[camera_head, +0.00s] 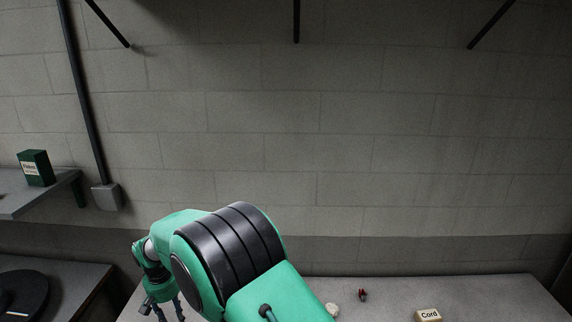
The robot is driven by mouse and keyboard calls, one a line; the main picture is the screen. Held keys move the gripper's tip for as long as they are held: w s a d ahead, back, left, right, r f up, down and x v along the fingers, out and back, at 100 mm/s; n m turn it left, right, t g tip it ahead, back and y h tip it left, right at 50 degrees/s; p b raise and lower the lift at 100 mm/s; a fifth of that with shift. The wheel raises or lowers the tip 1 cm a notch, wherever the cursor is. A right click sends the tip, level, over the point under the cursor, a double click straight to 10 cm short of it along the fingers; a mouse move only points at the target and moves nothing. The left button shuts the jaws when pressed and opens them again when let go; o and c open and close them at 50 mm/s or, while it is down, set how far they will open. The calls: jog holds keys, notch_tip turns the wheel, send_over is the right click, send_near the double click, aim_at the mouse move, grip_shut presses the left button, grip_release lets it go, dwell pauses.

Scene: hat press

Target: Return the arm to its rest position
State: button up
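My green arm with a black ribbed joint fills the lower middle of the head view. It bends over to the left, and my gripper (164,309) hangs downward at its far end, at the bottom edge of the picture. Only the upper part of the gripper shows, with the lower ends of its fingers at or below the picture's edge. I cannot tell whether it is open or shut, or whether it holds anything.
A grey table (480,296) spans the lower right. On it lie a box marked Cord (428,315), a small red and dark item (363,295) and a pale lump (332,309). A green box (36,168) stands on a left shelf (30,201). A dark disc (22,294) sits lower left.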

jog(key=w+d+r+m+t+y+b, duration=0.1)
jog(key=d+r, duration=1)
jog(key=d, duration=0.2)
jog(key=d+r+m+t+b, duration=0.1)
jog(key=d+r, duration=1)
jog(key=d, duration=0.3)
jog(key=s+d+r+m+t+b, duration=0.1)
jog(key=s+d+r, duration=0.3)
jog(key=d, duration=0.4)
jog(key=s+d+r+m+b, duration=0.1)
jog(key=s+d+r, duration=0.3)
jog(key=d, duration=0.4)
jog(key=s+d+f+m+t+b, duration=0.1)
jog(key=s+d, duration=0.7)
jog(key=s, duration=0.3)
jog(key=s+d+f+m+t+b, duration=0.1)
jog(key=s+d+f, duration=0.1)
jog(key=s+d, duration=0.6)
jog(key=s, duration=0.2)
jog(key=shift+s+d+h, duration=0.35)
jog(key=shift+h, duration=0.05)
